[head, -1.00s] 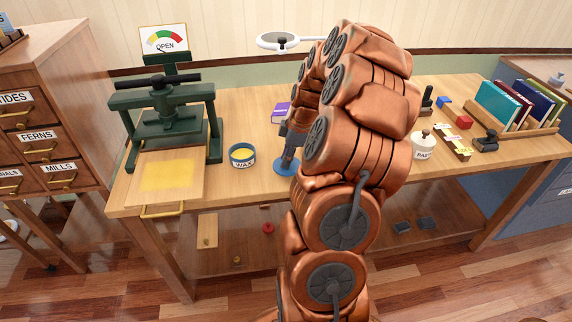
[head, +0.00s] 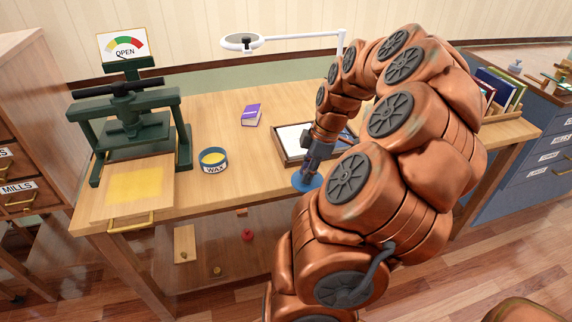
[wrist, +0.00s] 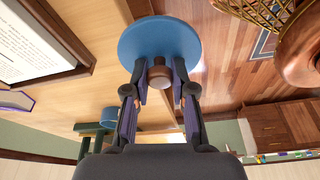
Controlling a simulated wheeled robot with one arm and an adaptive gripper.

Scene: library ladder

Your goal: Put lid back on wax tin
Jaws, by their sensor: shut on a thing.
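The wax tin (head: 213,161) stands open on the workbench, a blue round tin labelled WAX with yellow wax showing inside. My gripper (head: 308,170) is to the right of the tin, above the bench near its front edge. It is shut on the knob of the blue round lid (head: 307,182). In the wrist view the lid (wrist: 158,42) is a blue disc with a brown knob (wrist: 159,74) between the two fingers (wrist: 160,85). The lid and the tin are apart. Whether the lid touches the bench is unclear.
A green press (head: 130,125) stands left of the tin, with a yellow-patched board (head: 140,187) before it. A purple book (head: 251,115) lies behind. A framed tray (head: 290,150) lies close behind my gripper. A lamp (head: 240,42) overhangs the bench. Bare bench lies between tin and lid.

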